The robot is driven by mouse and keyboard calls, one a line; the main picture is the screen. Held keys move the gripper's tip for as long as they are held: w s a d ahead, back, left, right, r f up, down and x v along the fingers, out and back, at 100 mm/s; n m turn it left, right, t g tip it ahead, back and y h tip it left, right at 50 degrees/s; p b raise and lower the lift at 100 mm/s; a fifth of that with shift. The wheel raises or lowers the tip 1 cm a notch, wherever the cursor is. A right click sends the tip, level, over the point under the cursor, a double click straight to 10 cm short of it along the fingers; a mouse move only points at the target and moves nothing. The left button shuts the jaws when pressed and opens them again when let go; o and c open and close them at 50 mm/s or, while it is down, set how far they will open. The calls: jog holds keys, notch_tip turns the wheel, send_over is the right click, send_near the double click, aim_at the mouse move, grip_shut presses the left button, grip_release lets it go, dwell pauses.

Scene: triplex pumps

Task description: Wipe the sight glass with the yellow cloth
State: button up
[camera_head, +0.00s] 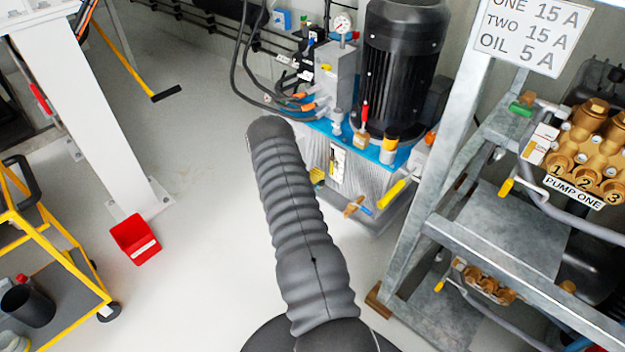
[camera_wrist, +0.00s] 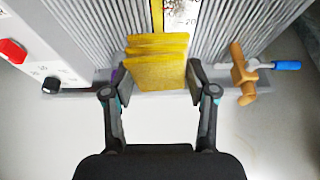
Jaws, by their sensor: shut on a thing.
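The yellow cloth (camera_wrist: 158,70) is a folded, ridged pad between the two black fingers of my gripper (camera_wrist: 157,78) in the wrist view. My gripper is shut on it. The sight glass (camera_wrist: 181,12) is a pale upright strip with dark smudges and a yellow edge, at the top of the wrist view, just beyond the cloth. Its lower part is hidden by the cloth; I cannot tell whether they touch. In the head view the sight glass (camera_head: 337,160) is on the front of the ribbed tank. My arm hides my gripper there.
The ribbed grey tank (camera_head: 372,188) carries a black motor (camera_head: 400,60). A brass tap (camera_wrist: 241,75) with a blue handle juts out right of my gripper. A panel with a red button (camera_wrist: 13,51) is at left. A steel pump rack (camera_head: 410,250) stands right; floor at left is mostly clear.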

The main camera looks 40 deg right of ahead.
aim_at(332, 167)
jog(key=shift+w+d, duration=0.2)
jog(key=shift+d, duration=2.55)
jog(key=shift+w+d+b, duration=0.1)
jog(key=shift+d+b, duration=0.95)
jog(key=shift+d, duration=0.05)
